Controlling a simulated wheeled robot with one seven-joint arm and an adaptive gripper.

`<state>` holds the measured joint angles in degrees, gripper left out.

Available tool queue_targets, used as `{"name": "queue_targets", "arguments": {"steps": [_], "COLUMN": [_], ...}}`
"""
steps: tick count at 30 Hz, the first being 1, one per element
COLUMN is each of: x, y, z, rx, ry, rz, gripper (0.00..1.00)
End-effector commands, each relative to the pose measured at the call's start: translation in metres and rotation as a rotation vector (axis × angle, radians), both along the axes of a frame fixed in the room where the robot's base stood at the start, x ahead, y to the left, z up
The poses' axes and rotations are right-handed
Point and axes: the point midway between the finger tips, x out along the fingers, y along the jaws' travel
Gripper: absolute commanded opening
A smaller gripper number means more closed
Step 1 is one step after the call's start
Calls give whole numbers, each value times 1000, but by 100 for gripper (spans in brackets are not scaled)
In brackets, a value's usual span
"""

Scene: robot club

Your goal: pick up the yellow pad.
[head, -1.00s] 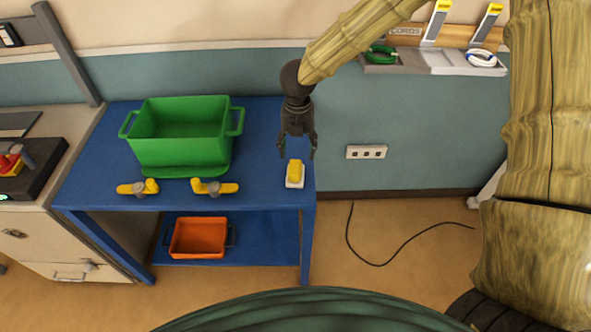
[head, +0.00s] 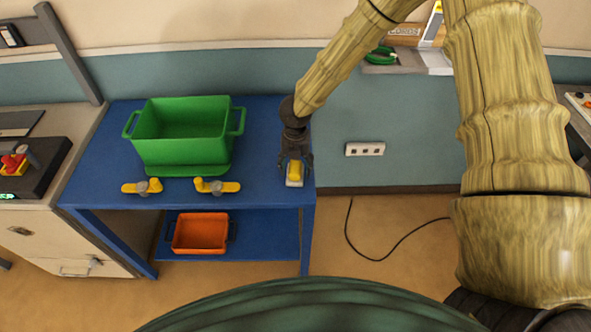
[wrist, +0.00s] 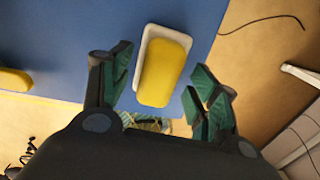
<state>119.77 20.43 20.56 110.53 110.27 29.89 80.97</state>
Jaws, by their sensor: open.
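The yellow pad (head: 295,168) lies on a white base at the right end of the blue table. In the wrist view the yellow pad (wrist: 164,73) sits on the white base (wrist: 145,48), near the table's edge. My gripper (head: 294,168) is right above it in the head view and hides part of it. In the wrist view my gripper (wrist: 162,92) is open, with one finger on each side of the pad and gaps between. I cannot tell its exact height above the pad.
A green crate (head: 150,151) stands on the blue table (head: 258,140) left of my gripper. Two yellow-and-grey clamp-like parts, left (head: 130,187) and right (head: 228,187), lie at the front edge. An orange bin (head: 200,235) sits on the lower shelf.

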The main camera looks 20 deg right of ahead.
Motion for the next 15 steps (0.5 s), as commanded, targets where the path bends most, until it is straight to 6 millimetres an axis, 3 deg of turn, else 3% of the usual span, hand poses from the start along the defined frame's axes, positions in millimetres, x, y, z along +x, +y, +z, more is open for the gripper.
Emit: {"name": "queue_targets", "arguments": {"steps": [9,15], "x": [0,0], "y": [0,0], "z": [-3,-3], "rx": [0,0], "ry": [-1,-1], "rz": [0,0], "gripper": [61,24]}}
